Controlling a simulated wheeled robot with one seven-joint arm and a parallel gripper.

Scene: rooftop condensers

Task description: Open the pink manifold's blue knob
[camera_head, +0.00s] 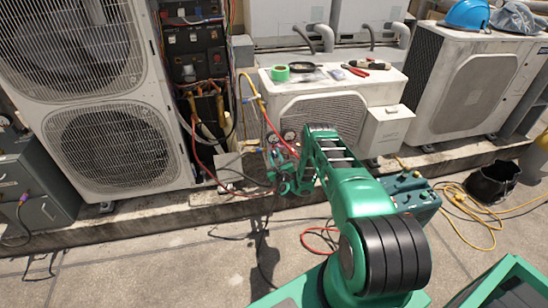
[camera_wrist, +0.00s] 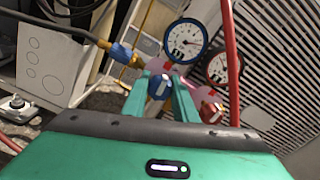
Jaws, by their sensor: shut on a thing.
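The pink manifold (camera_wrist: 152,67) shows in the wrist view behind my fingers, with a blue-rimmed gauge (camera_wrist: 186,40) and a red-rimmed gauge (camera_wrist: 224,67) on it. The blue knob (camera_wrist: 159,87) faces me between the two green fingertips of my gripper (camera_wrist: 160,91). My gripper is shut on the blue knob. A red knob (camera_wrist: 211,110) sits just right of the right finger, apart from it. In the head view my gripper (camera_head: 281,179) is in front of the small condenser, and the manifold is mostly hidden there. The knob's turn cannot be read.
The small condenser (camera_head: 328,107) stands right behind, with tape and hand tools on top. A tall condenser (camera_head: 118,148) is left. A teal case (camera_head: 413,197) and yellow cord (camera_head: 470,216) lie right; front floor is mostly clear.

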